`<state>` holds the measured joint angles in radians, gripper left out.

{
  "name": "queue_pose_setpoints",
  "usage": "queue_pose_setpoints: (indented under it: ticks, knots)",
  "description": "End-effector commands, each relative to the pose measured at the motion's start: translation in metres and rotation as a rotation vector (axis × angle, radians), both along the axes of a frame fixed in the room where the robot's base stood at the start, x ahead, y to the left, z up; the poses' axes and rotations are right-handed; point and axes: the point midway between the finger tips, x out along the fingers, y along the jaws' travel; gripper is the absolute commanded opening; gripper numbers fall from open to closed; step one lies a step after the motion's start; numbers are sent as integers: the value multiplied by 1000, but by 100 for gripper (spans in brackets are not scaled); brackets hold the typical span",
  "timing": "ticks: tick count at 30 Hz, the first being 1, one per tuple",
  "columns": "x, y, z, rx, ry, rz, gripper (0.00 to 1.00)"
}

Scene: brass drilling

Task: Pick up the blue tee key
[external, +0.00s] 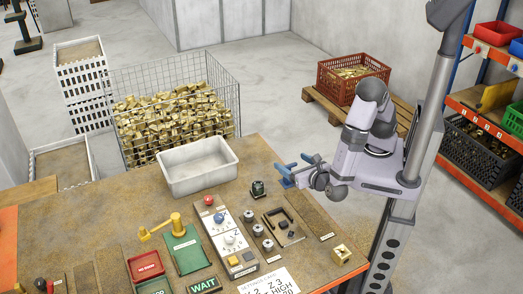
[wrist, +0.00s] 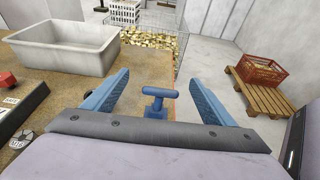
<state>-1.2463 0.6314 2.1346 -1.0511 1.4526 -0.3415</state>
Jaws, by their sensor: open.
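The blue tee key (wrist: 159,93) shows in the wrist view, with its crossbar on top and a short stem below. My gripper (wrist: 158,76) is open, with one blue finger on each side of the key and a visible gap to both. The foot of the key is partly hidden by the gripper's front edge. In the external view my gripper (external: 297,169) is at the far right edge of the workbench. There I cannot clearly separate the key from the blue fingers.
A white tub (external: 197,168) stands on the workbench (external: 110,222), left of my gripper. A black-capped part (external: 258,189) and a dark bracket (external: 283,226) lie nearby. Beyond the bench are a wire cage of brass pieces (external: 175,118) and a red crate (external: 352,75) on a pallet.

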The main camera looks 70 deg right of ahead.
Motion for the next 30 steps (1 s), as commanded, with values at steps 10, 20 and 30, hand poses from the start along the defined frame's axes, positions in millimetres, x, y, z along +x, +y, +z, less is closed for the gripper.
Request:
queue_pose_setpoints:
  ticks: [10, 20, 30]
  knots:
    - [0, -3, -41, 2, 3, -9, 78]
    - [6, -10, -45, 3, 2, -15, 78]
    - [16, -20, -49, 4, 2, -13, 78]
